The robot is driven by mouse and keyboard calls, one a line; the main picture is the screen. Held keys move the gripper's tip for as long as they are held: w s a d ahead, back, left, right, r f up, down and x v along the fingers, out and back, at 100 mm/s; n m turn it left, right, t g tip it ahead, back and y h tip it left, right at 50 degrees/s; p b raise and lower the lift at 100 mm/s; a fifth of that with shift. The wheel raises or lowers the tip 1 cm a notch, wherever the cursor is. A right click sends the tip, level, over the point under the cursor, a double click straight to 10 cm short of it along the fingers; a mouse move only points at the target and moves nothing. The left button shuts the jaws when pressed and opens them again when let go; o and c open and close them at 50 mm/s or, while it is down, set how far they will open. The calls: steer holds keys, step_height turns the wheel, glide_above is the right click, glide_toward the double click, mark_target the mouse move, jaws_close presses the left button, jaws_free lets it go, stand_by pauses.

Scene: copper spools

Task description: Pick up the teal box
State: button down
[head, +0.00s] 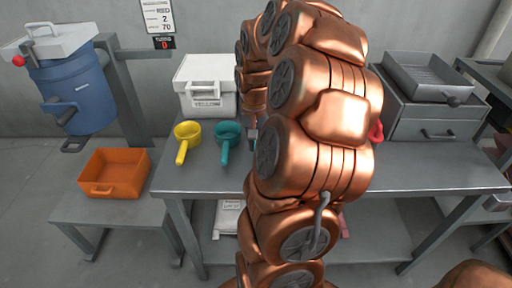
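I see no box that is teal. The one teal thing in sight is a scoop-like pan with a handle (227,135), on the grey table (190,182) left of my copper arm. A yellow pan of the same shape (187,136) lies to its left. My copper arm rises through the middle of the head view and hides a large part of the table. I cannot make out my gripper; it seems to be hidden behind the arm. A small grey piece shows at the arm's left edge, but I cannot tell what it is.
A white lidded box labelled YELLOW (207,88) stands at the table's back. An orange bin (114,174) sits on a low bench at left, below a blue cooler (76,95). A grey drawer unit with a tray (428,110) stands at right. Something red shows beside my arm.

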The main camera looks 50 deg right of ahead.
steer(key=shift+r, duration=0.55)
steer(key=shift+s+a+r, duration=0.1)
steer(key=shift+r, duration=0.05)
steer(key=s+a+r+b, duration=0.1)
steer(key=s+a+b, duration=0.1)
steer(key=s+a, duration=0.8)
steer(key=shift+s+r, duration=0.2)
steer(key=shift+s, duration=0.8)
steer(key=shift+a, duration=0.1)
